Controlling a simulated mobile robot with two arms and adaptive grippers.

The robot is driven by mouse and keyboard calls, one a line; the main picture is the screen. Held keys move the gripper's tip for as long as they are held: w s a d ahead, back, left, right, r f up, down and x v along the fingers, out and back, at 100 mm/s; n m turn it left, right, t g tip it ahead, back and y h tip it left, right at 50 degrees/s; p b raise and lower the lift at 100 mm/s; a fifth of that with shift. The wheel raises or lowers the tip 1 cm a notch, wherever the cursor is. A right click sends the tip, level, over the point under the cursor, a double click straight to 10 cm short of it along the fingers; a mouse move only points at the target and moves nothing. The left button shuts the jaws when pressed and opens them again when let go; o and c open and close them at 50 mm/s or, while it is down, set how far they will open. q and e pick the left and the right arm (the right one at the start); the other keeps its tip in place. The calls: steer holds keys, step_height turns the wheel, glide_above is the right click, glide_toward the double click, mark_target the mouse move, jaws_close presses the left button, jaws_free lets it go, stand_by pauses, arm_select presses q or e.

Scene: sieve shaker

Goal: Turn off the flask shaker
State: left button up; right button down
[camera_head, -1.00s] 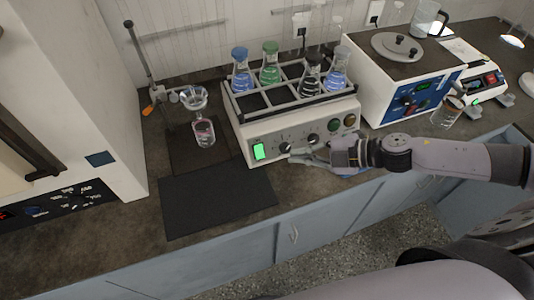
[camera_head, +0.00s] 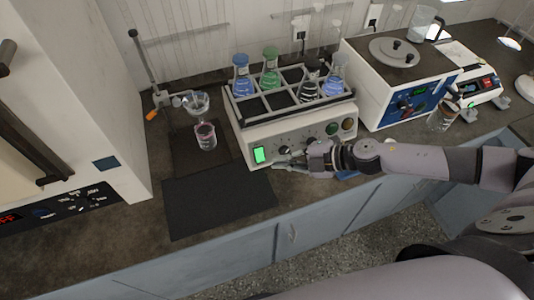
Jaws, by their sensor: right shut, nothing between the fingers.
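The flask shaker (camera_head: 252,130) is a white box with a dark-edged rack of flasks on top. The flasks hold blue, green and dark liquids. On its front left is a switch (camera_head: 260,155) lit bright green. To the right of it are knobs and round green and brown buttons. My right gripper (camera_head: 276,162) is shut and empty. Its fingertips are just right of the lit switch, in front of the panel's lower part. I cannot tell whether they touch the panel. My left gripper is not in view.
A small beaker with pinkish liquid (camera_head: 206,137) stands under a funnel (camera_head: 196,103) on a stand at left. A white and blue device (camera_head: 402,84) stands right. The counter's front edge runs below my right gripper.

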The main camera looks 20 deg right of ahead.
mark_target(260, 155)
steer(key=shift+w+a+f, duration=0.45)
steer(key=shift+w+f, duration=0.3)
steer(key=shift+w, duration=0.05)
steer(key=shift+w+a+f, duration=0.5)
steer(key=shift+w+f, duration=0.2)
steer(key=shift+w, duration=0.15)
steer(key=shift+w+a+f, duration=0.45)
steer(key=shift+w+f, duration=0.3)
steer(key=shift+w, duration=0.05)
steer(key=b, duration=0.2)
steer(key=shift+w+f+n+t+b, duration=0.15)
steer(key=shift+f+n+t+b, duration=0.15)
steer(key=shift+f+t, duration=0.1)
steer(key=shift+r, duration=0.1)
